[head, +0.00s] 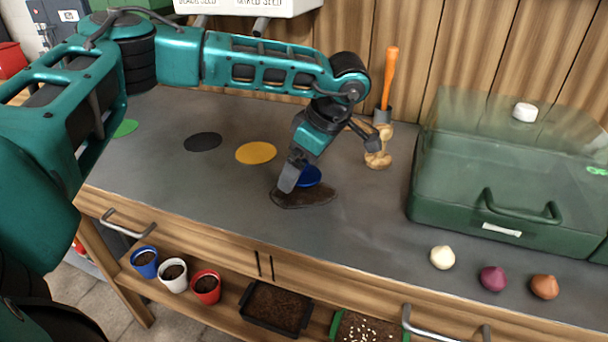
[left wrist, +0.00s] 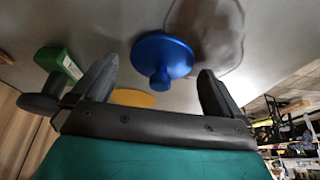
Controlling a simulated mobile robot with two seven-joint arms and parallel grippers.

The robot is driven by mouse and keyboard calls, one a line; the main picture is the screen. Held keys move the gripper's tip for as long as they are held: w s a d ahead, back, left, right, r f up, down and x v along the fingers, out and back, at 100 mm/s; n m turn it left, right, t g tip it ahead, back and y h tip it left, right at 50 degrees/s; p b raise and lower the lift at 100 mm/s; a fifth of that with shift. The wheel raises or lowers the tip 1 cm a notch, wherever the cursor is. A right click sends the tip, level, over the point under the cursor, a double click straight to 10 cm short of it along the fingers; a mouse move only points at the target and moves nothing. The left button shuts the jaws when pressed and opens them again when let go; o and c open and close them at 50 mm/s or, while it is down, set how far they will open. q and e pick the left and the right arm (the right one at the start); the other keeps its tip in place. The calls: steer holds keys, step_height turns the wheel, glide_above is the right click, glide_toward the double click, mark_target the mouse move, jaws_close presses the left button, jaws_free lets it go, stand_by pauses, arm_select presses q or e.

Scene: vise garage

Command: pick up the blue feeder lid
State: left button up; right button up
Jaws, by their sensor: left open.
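The blue feeder lid (head: 309,177) lies on the grey bench top at the edge of a dark brown patch (head: 305,195). My left gripper (head: 288,184) is over the patch beside the lid and partly covers it in the head view. In the left wrist view, the lid (left wrist: 164,57) is a round blue disc with a knob, seen beyond the gap between the fingers. My left gripper (left wrist: 158,80) is open and empty there, and the fingers look apart from the lid. My right gripper shows in neither view.
A wooden stand with an orange-handled tool (head: 390,78) is just right of my left gripper. A green translucent box (head: 510,170) fills the right side. Yellow (head: 256,153) and black (head: 203,142) discs lie left. Three bulbs (head: 492,279) sit along the front edge.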

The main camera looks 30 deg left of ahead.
arm_select(q)
steer(key=c, duration=1.1)
